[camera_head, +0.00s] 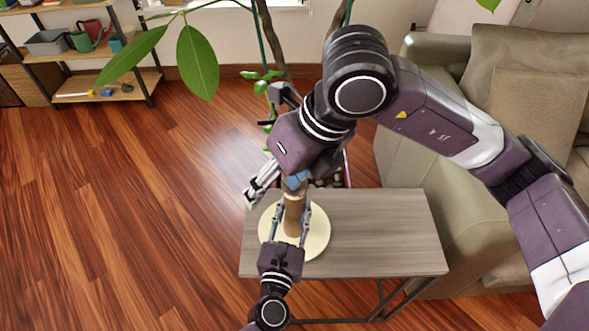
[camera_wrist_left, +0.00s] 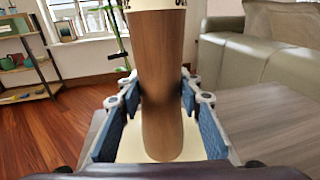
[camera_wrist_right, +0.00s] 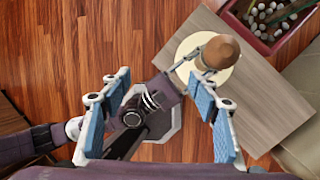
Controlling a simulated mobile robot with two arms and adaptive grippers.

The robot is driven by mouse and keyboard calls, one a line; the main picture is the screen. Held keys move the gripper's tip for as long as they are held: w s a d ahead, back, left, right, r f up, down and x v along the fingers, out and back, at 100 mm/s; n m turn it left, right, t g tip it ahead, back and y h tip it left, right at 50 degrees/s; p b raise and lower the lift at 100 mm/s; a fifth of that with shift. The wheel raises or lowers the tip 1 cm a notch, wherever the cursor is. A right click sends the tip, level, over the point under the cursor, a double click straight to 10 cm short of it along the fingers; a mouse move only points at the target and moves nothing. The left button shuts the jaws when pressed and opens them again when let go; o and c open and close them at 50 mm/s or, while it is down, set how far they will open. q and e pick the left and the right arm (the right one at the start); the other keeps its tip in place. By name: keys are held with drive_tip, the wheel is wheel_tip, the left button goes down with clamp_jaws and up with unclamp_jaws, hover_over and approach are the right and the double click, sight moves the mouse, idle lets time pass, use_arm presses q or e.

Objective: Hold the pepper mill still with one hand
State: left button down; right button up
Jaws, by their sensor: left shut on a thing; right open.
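The pepper mill (camera_head: 293,220) is a brown wooden cylinder standing upright on a round cream board (camera_head: 318,238) near the left end of the small grey table. My left gripper (camera_head: 290,226) is shut around its body from the near side; the left wrist view shows the wood (camera_wrist_left: 160,110) between both blue pads. My right gripper (camera_head: 274,184) is open and empty above and beside the mill. In the right wrist view the mill's rounded top (camera_wrist_right: 222,50) lies beyond the right finger, outside the open jaws (camera_wrist_right: 158,82). My right arm hides part of the scene behind it in the head view.
The grey tabletop (camera_head: 385,235) is clear right of the board. A green-grey sofa (camera_head: 405,170) stands beside it. A dark red box (camera_wrist_right: 266,36) with pale pebbles is behind the table. A leafy plant (camera_head: 198,62) rises behind; a shelf (camera_head: 110,88) stands far left.

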drive_tip(key=w+d+r+n+t+y, duration=0.1)
drive_tip(key=w+d+n+y, duration=0.1)
drive_tip(key=w+d+n, duration=0.3)
drive_tip(key=w+d+n+y, duration=0.2)
drive_tip(key=d, duration=0.4)
drive_tip(key=shift+n, duration=0.3)
drive_tip(key=x, duration=1.1)
drive_tip(key=shift+s+a, duration=0.1)
drive_tip(key=shift+a, duration=0.25)
drive_tip(key=shift+c, duration=0.4)
drive_tip(key=c, duration=1.1)
